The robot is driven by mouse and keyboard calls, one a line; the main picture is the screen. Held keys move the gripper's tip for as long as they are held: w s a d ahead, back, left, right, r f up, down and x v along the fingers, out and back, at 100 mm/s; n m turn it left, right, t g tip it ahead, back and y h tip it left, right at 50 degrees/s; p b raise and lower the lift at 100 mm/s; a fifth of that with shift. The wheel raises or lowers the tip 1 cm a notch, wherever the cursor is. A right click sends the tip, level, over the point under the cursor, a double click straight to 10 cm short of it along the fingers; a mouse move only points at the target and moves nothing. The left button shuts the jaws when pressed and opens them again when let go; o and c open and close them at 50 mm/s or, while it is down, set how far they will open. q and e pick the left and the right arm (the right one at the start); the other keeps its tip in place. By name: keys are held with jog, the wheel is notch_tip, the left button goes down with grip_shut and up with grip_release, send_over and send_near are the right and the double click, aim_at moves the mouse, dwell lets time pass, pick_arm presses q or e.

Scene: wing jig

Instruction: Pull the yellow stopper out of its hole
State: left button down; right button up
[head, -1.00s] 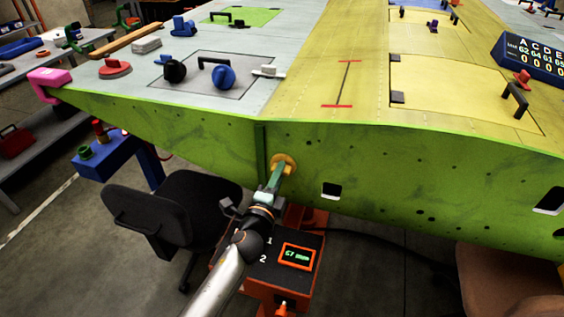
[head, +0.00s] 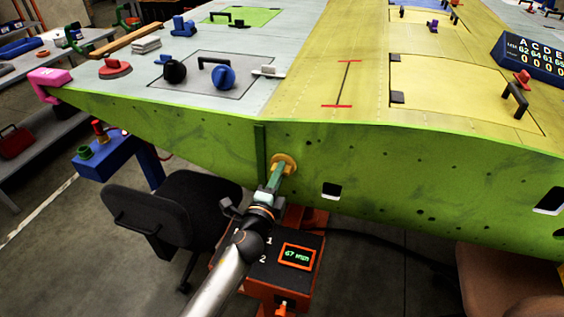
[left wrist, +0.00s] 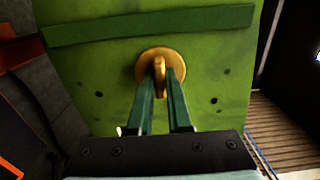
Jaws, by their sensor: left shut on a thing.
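The yellow stopper (head: 284,163) sits against the green side face of the wing (head: 190,142), and its round flange lies at the panel surface. It also shows in the left wrist view (left wrist: 160,66), with a raised grip in the middle of the round flange. My left gripper (head: 277,175) reaches up to it from below. Its two green fingers (left wrist: 160,92) are shut on the stopper's grip, one on each side. The hole is hidden behind the flange. My right gripper is not in view.
An orange box with a small display (head: 297,256) stands below the wing, close to my left arm. A black chair (head: 190,215) is to the left. The wing's top carries knobs, handles and loose parts. A square cutout (head: 331,190) is right of the stopper.

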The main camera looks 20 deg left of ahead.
pick_arm(q)
jog(key=shift+r, duration=0.3)
jog(key=s, duration=0.7)
jog(key=shift+s+a+f, duration=0.15)
jog(key=shift+s+f, duration=0.1)
jog(key=shift+s, duration=0.15)
dwell(0.5)
